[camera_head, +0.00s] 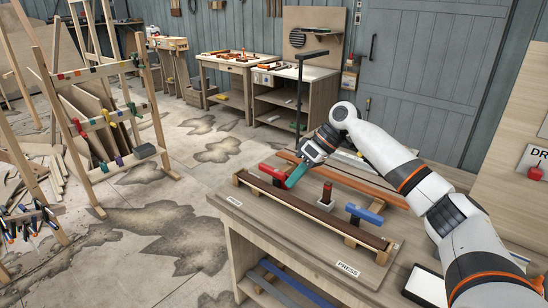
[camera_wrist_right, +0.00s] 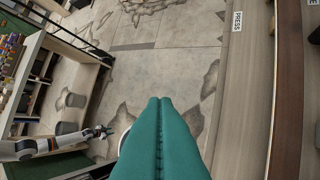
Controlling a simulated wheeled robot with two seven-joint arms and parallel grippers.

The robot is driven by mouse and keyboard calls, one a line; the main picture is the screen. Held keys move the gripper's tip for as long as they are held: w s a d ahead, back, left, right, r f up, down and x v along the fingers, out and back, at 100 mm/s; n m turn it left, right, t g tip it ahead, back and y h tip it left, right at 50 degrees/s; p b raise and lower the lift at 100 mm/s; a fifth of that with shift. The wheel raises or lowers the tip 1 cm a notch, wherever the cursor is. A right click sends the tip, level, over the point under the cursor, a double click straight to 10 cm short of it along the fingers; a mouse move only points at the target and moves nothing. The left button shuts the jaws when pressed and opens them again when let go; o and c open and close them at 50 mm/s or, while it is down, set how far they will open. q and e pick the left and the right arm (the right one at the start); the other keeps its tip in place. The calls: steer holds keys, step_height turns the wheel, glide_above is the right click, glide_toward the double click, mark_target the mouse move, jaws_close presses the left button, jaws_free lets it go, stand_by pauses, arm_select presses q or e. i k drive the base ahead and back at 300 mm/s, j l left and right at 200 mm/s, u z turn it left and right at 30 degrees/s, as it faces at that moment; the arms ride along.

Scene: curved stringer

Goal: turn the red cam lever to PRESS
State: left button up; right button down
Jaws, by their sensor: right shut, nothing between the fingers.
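The red cam lever (camera_head: 272,172) lies at the far left end of the curved stringer (camera_head: 310,208) on the workbench. My right gripper (camera_head: 292,183) is shut and empty, its teal fingers pointing down just right of the red lever. Whether they touch it cannot be told. In the right wrist view the shut fingers (camera_wrist_right: 159,101) fill the lower middle, and the red lever does not show. A PRESS label (camera_head: 347,269) is on the bench's front edge; it also shows in the wrist view (camera_wrist_right: 237,21). A gripper that looks like my left one (camera_wrist_right: 103,132) is small at lower left there.
A blue lever (camera_head: 365,214) stands at the stringer's right part, and a red-topped post (camera_head: 327,192) near its middle. Another small label (camera_head: 233,201) is at the bench's left corner. A rack with clamps (camera_head: 115,120) stands left, across open floor.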

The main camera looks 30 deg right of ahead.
mark_target(276, 173)
steer(key=i+l, duration=1.15)
